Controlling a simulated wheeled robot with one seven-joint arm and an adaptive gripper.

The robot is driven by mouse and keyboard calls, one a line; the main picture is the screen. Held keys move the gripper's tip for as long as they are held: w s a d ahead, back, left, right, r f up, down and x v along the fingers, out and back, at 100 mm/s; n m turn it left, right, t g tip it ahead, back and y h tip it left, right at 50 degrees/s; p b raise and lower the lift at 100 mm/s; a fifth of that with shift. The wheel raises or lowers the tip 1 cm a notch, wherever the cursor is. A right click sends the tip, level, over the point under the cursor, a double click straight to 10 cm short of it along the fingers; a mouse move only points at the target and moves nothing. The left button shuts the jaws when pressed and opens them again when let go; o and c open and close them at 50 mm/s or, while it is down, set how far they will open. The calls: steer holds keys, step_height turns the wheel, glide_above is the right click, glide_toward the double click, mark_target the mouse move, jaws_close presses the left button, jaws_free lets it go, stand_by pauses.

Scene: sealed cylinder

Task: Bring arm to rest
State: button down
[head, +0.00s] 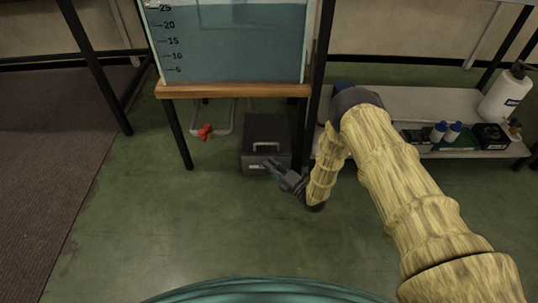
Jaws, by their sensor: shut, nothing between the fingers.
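My arm comes in from the lower right in a yellowish ribbed cover. It bends at a dark joint near the shelf and folds back down. My gripper (272,166) is a small dark shape at the end of the arm, near the middle of the view. It is shut and empty, pointing up and to the left. In the picture it lies over the lower front of a dark grey box, and I cannot tell how far apart they are.
The dark grey box (266,132) with a handle stands under a tank (235,45) of bluish liquid on a wooden-edged stand (230,90). A red valve (205,131) sits on a pipe. A low shelf (405,103) holds bottles and small boxes. Green floor (160,220) is clear at left.

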steer(key=p+v, duration=0.2)
steer(key=v, duration=0.6)
steer(key=shift+d, duration=0.15)
steer(key=s+d+f+m+g+h+p, duration=0.1)
steer(key=s+d+f+m+g+h, duration=0.15)
steer(key=s+d+m+h, duration=0.45)
steer(key=s+d+f+m+g+h+p, duration=0.1)
steer(key=s+d+f+m+g+h, duration=0.25)
steer(key=s+m, duration=0.6)
steer(key=s+d+r+m+g+h, duration=0.1)
steer(key=s+d+r+m+g, duration=0.2)
steer(key=s, duration=0.6)
steer(key=s+d+r+m+g+h, duration=0.2)
steer(key=s+r+m, duration=0.3)
steer(key=s, duration=0.4)
steer(key=s+d+r+m+g+h, duration=0.1)
steer(key=s+d+r+m+g, duration=0.15)
steer(key=s+m, duration=0.45)
step_height(320, 180, up, 36)
steer(key=s+n+p, duration=0.1)
steer(key=n+p, duration=0.1)
steer(key=p, duration=3.6)
steer(key=shift+s+d+r, duration=0.2)
steer(key=shift+s+r, duration=0.05)
